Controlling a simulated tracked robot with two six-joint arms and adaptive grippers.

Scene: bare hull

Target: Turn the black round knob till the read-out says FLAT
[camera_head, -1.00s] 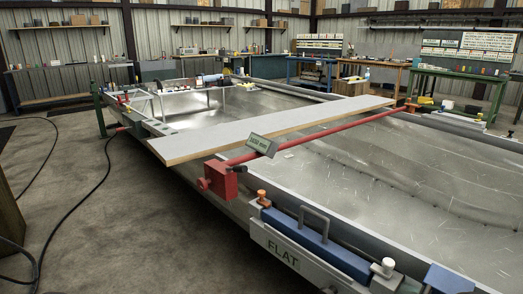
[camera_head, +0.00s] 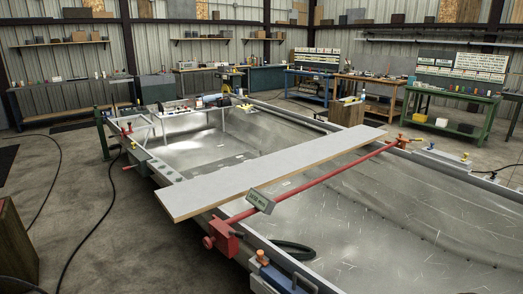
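No black round knob can be made out, and the panel lettered FLAT is outside the picture. A small dark read-out (camera_head: 262,200) sits on the long red bar (camera_head: 335,170) across the hull; its pale text is too small to read surely. The bar ends in a red block (camera_head: 223,238) on the near rim. Below it, an orange-topped fitting (camera_head: 262,257) and the end of a blue bar (camera_head: 274,279) show at the bottom edge. Neither of my grippers is in view.
A long pale board (camera_head: 270,172) lies across the open metal hull (camera_head: 400,225). A dark loop (camera_head: 292,250) lies inside the near rim. A black cable (camera_head: 95,225) runs over the floor at left. A brown box (camera_head: 15,245) stands at the left edge. Workbenches line the back.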

